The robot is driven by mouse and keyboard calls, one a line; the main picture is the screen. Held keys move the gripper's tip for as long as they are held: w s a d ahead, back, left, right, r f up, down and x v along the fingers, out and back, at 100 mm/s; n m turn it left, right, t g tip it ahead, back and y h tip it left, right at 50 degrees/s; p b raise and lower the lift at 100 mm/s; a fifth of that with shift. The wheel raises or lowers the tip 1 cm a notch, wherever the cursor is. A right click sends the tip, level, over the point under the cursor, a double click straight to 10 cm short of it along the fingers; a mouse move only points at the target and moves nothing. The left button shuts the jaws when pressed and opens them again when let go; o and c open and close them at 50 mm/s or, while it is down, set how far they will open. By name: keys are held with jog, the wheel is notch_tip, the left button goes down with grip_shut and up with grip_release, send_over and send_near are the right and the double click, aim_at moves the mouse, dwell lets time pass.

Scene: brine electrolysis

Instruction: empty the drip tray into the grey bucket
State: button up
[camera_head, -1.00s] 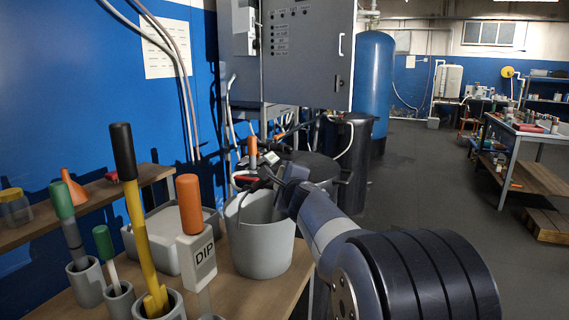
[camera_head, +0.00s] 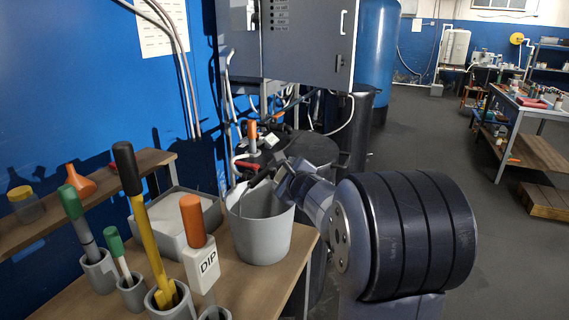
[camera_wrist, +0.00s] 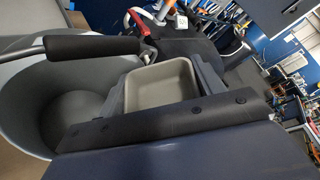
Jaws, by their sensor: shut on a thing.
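The grey bucket (camera_head: 262,238) stands on the wooden bench, its mouth open upward. My gripper (camera_head: 285,180) is at the bucket's right rim, at about rim height. In the wrist view the drip tray (camera_wrist: 160,88), a small shallow grey tray, sits between the dark fingers of my gripper (camera_wrist: 160,95), which are shut on it. The tray's inside faces the wrist camera; I cannot tell whether liquid is in it. The bucket (camera_wrist: 40,100) lies beside it on the left in that view. The tray is not clear in the head view.
Tool holders with a DIP-labelled orange-handled tool (camera_head: 202,262) and a yellow-shafted tool (camera_head: 155,250) stand at the front left. A grey bin (camera_head: 172,225) is left of the bucket. An orange-handled tool (camera_head: 252,135) and red-handled item (camera_head: 247,164) are behind it.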

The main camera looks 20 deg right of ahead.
jog(key=shift+d+r+m+g+y+p, duration=0.25)
jog(key=shift+m+p, duration=0.25)
jog(key=shift+p, duration=1.75)
jog(key=shift+d+r+m+g+y+p, duration=0.15)
jog(key=shift+m+y+p, duration=0.3)
jog(key=shift+p, duration=1.8)
jog(key=m+p, duration=0.1)
jog(key=p, duration=0.2)
jog(key=m+y+p, duration=0.1)
jog(key=p, duration=0.2)
jog(key=m+p, duration=0.1)
jog(key=p, duration=0.3)
jog(key=shift+w+d+r+g+y, duration=0.15)
jog(key=shift+d+r+g+y, duration=0.2)
jog(key=shift+r+g+y, duration=0.05)
jog(key=shift+d+m+y+p, duration=0.1)
jog(key=shift+m+y+p, duration=0.35)
jog(key=shift+p, duration=0.6)
jog(key=shift+f+m+p, duration=0.1)
jog(key=shift+m+p, duration=0.2)
